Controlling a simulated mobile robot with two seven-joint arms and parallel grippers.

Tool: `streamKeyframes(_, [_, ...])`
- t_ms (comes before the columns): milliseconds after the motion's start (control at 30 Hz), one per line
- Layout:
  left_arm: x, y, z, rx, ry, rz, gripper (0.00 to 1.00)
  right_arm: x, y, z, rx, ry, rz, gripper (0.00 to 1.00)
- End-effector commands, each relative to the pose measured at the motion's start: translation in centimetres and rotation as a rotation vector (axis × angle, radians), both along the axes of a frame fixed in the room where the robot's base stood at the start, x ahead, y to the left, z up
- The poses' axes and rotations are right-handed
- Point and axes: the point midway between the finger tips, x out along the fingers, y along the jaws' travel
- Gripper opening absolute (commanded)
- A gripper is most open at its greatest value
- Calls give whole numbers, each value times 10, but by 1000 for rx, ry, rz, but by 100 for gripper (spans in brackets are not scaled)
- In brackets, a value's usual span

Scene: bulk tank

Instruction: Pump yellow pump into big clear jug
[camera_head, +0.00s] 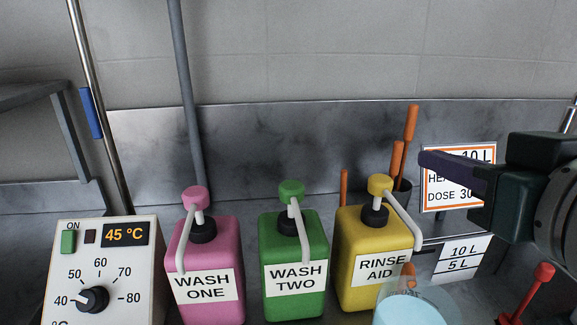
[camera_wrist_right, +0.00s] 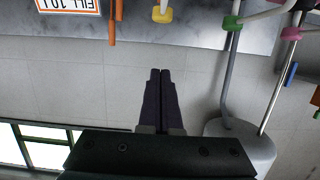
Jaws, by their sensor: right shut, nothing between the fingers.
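The yellow bottle (camera_head: 372,255), labelled RINSE AID, stands at the right end of a row of three pump bottles. Its yellow pump head (camera_head: 379,184) is up, and its white spout reaches right and down. A round, clear vessel with pale blue contents (camera_head: 412,308), apparently the jug, is partly cut off at the bottom edge, below the spout end. My right gripper (camera_head: 424,160) is shut and empty, to the right of the pump head and a little higher. In the right wrist view the shut fingers (camera_wrist_right: 160,72) point towards the yellow pump head (camera_wrist_right: 163,14), apart from it.
A pink WASH ONE bottle (camera_head: 208,265) and a green WASH TWO bottle (camera_head: 292,255) stand to the left. A control box (camera_head: 120,265) reads 45 °C. Orange-handled tools (camera_head: 397,160) stand behind the yellow bottle. Signs (camera_head: 455,180) and a red lever (camera_head: 543,272) are at right.

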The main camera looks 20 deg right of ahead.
Motion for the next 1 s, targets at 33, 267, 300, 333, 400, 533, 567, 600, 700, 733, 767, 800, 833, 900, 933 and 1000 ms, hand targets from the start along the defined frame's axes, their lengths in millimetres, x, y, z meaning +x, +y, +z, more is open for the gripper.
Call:
streamKeyframes(33, [0, -1, 0, -5, 1, 2, 50, 0, 0, 0, 0, 0, 0, 0])
streamKeyframes(267, [0, -4, 0, -15, 1, 6, 50, 2, 0, -1, 0, 2, 1, 0])
streamKeyframes(300, [0, -5, 0, -15, 2, 6, 50, 4, 0, -1, 0, 1, 1, 0])
streamKeyframes(333, [0, -5, 1, -15, 2, 6, 50, 6, -1, -2, -1, 2, 2, 0])
streamKeyframes(400, [0, -4, 2, -15, 2, 6, 50, 14, -3, -3, -2, 2, 3, 0])
streamKeyframes(533, [0, -4, 4, -14, 2, 6, 50, 36, -8, -8, -2, 2, 3, 0])
streamKeyframes(567, [0, -4, 5, -14, 2, 6, 50, 43, -9, -10, -2, 2, 3, 0])
streamKeyframes(600, [0, -4, 5, -14, 2, 5, 50, 51, -12, -11, -1, 0, 2, 0])
streamKeyframes(700, [0, -4, 6, -13, 2, 5, 50, 72, -17, -17, -2, 3, 2, 0])
streamKeyframes(733, [0, -4, 6, -13, 2, 4, 50, 78, -18, -19, -2, 3, 2, 0])
streamKeyframes(767, [0, -4, 6, -12, 2, 4, 50, 84, -20, -21, -2, 3, 3, 0])
streamKeyframes(800, [0, -3, 6, -10, 2, 3, 50, 91, -21, -23, -1, 1, 2, 0])
streamKeyframes(833, [0, -3, 6, -9, 1, 2, 50, 96, -23, -24, 0, 2, 1, 0])
streamKeyframes(900, [0, -2, 3, -7, 2, 1, 50, 95, -22, -40, 1, 9, 0, 0])
streamKeyframes(933, [0, -2, 2, -7, 1, 1, 50, 95, -22, -44, 0, 8, 1, 0])
streamKeyframes(1000, [0, -2, 1, -5, 2, 0, 50, 94, -22, -53, 2, 7, 1, 0])
